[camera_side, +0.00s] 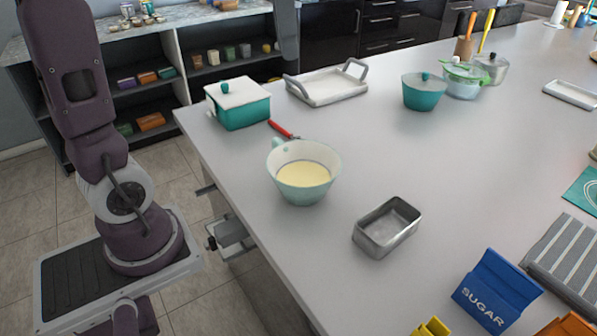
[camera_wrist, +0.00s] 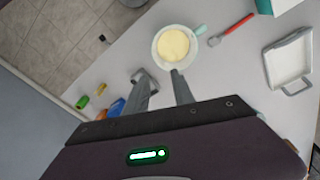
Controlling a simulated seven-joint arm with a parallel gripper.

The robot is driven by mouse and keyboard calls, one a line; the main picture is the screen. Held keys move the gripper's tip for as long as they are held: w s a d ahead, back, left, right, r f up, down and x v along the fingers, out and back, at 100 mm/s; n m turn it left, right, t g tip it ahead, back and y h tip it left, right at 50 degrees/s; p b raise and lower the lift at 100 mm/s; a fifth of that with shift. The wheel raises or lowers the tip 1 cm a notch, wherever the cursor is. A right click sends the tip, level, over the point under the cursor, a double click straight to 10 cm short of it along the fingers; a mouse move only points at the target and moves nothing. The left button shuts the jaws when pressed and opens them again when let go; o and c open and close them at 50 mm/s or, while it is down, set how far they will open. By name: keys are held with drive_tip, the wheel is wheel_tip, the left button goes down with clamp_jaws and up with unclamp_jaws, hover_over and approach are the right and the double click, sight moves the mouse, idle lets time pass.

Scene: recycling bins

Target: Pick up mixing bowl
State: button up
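The mixing bowl (camera_side: 303,190) is pale teal with a small handle on its back left rim and a cream-yellow content inside. It stands upright on the grey counter near its left edge. In the wrist view the bowl (camera_wrist: 156,50) sits beyond my fingertips, with its handle pointing right. My gripper (camera_wrist: 163,84) shows two dark fingers spread apart with nothing between them. It is open and apart from the bowl.
A red-handled utensil (camera_side: 283,130) and a teal lidded box (camera_side: 240,114) are behind the bowl. A metal loaf tin (camera_side: 388,240) stands to its front right. A white tray (camera_side: 326,88) and a teal pot (camera_side: 424,96) are further back.

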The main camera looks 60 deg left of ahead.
drive_tip(key=w+a+f+m+g+h, duration=0.1)
drive_tip(key=w+a+f+m+g, duration=0.1)
drive_tip(key=w+a, duration=0.35)
drive_tip(key=m+g+h, duration=0.1)
drive_tip(key=m, duration=0.1)
hover_over(302, 142)
wheel_tip(302, 142, down, 4)
wheel_tip(302, 142, down, 19)
drive_tip(key=shift+f, duration=0.1)
drive_tip(key=x, duration=0.5)
drive_tip(key=w+x, duration=0.1)
drive_tip(key=x, duration=0.1)
drive_tip(key=shift+s+f, duration=0.1)
drive_tip(key=shift+f, duration=0.25)
drive_tip(key=shift+a, duration=0.1)
clamp_jaws()
drive_tip(key=shift+r, duration=0.1)
